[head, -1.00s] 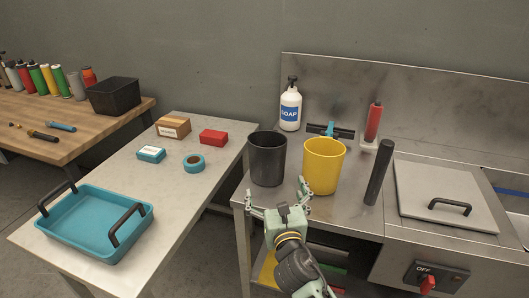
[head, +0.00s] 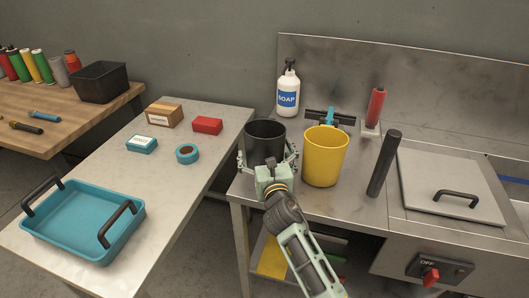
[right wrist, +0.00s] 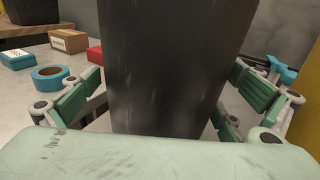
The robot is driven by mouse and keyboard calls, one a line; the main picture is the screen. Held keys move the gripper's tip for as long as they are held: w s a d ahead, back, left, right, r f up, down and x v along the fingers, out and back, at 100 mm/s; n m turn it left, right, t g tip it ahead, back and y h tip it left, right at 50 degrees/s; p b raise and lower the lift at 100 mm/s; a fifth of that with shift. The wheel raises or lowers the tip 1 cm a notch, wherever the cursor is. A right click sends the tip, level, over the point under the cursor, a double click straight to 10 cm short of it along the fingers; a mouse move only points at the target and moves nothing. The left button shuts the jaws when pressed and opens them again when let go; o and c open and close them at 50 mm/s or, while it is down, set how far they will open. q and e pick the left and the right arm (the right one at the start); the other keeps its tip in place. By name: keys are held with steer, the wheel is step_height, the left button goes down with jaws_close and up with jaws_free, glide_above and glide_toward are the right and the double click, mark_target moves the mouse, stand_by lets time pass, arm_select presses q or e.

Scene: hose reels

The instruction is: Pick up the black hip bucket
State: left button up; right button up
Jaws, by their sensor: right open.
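The black hip bucket (head: 265,137) stands upright on the steel counter, left of a yellow bucket (head: 325,157). My right gripper (head: 267,160) is at the bucket's near side, with its open fingers spread to the left and right of it. In the right wrist view the bucket's dark wall (right wrist: 170,65) fills the middle between the green-padded fingers of my right gripper (right wrist: 158,100). A gap shows beside the left finger; contact at the right finger cannot be told. The bucket's lower front is hidden by the gripper. My left gripper is not in view.
The yellow bucket is close on the right of my right gripper. A soap bottle (head: 288,90) stands behind, and a dark cylinder (head: 384,163) leans farther right. A blue tray (head: 75,222) and small boxes are on the left table.

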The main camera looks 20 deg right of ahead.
steer(key=shift+c, duration=0.8)
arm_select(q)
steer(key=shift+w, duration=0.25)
arm_select(e)
steer(key=c, duration=1.1)
steer(key=shift+r, duration=0.15)
steer(key=shift+c, duration=0.2)
